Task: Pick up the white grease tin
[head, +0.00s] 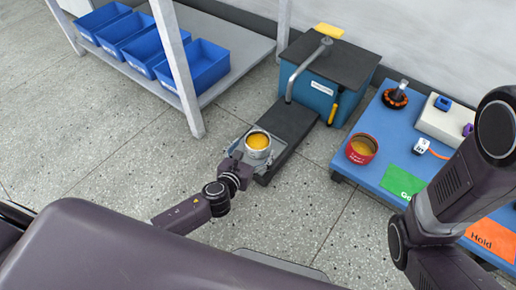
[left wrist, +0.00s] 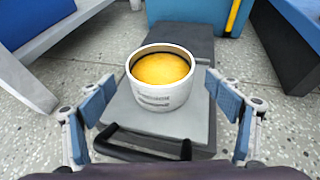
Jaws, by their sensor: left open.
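The white grease tin (head: 258,146) is upright and open, with yellow-orange grease inside. It stands on a grey plate with a black handle (left wrist: 130,148), on the dark low platform in front of the blue machine. In the left wrist view the tin (left wrist: 160,98) sits centred ahead. My left gripper (head: 249,156) is open, with its blue-padded fingers (left wrist: 160,100) to either side of the tin and a visible gap on each side. My right arm shows at the right of the head view; its gripper is out of frame.
A red tin of grease (head: 361,149) stands on the blue table (head: 373,178) at the right. The blue machine (head: 318,92) with a bent grey lever is behind the platform (head: 291,122). Blue bins (head: 200,66) stand on a grey shelf at the left. Floor left of the platform is clear.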

